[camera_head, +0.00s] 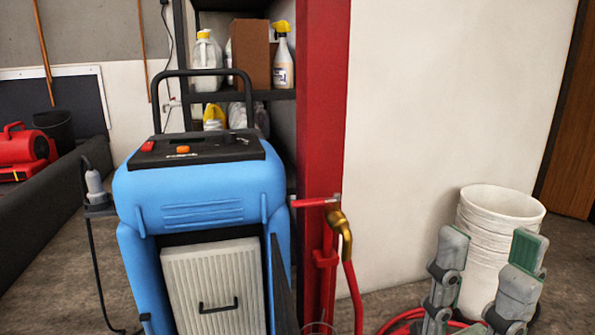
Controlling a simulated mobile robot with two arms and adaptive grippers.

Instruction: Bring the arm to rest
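My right gripper (487,262) shows at the lower right, in front of a stack of white buckets. Its two grey fingers with green pads stand wide apart, and nothing is between them that it holds. The rest of my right arm is below the picture edge. My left gripper and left arm are not in this view.
A blue machine (200,190) with a black handle stands at left centre. A red post (322,90) with a red-handled brass valve (340,230) and a red hose stands beside it. White buckets (500,215) stand at right. A shelf (270,95) holds bottles behind.

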